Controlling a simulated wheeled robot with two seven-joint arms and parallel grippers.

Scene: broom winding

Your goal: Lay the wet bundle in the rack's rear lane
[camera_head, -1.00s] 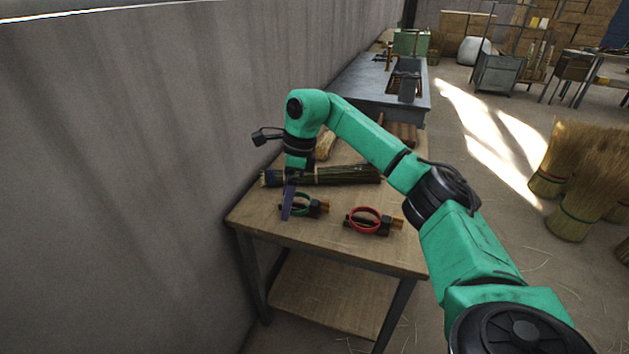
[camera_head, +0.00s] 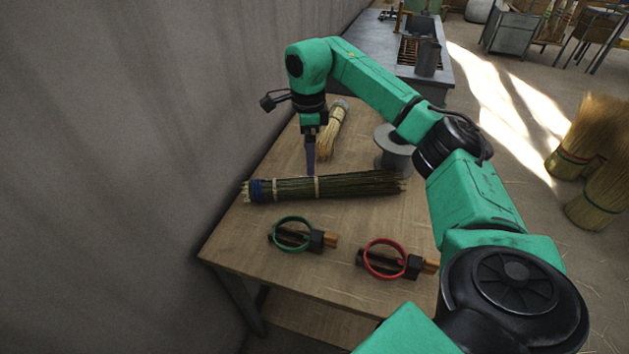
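A dark green bundle of stalks (camera_head: 350,185), with a blue band and pale ties at its left end, lies across the wooden table; I cannot tell that it is wet. My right gripper (camera_head: 310,168) points down at the bundle's far side, its tip close to or touching the stalks. Its fingers show edge-on as one purple strip, so the opening is hidden. A slatted dark rack (camera_head: 420,50) stands in the grey metal trough beyond the table; its lanes are too small to tell apart. My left gripper is not in view.
A green ring tool (camera_head: 292,234) and a red ring tool (camera_head: 385,258) lie at the table's front. A wall runs along the left.

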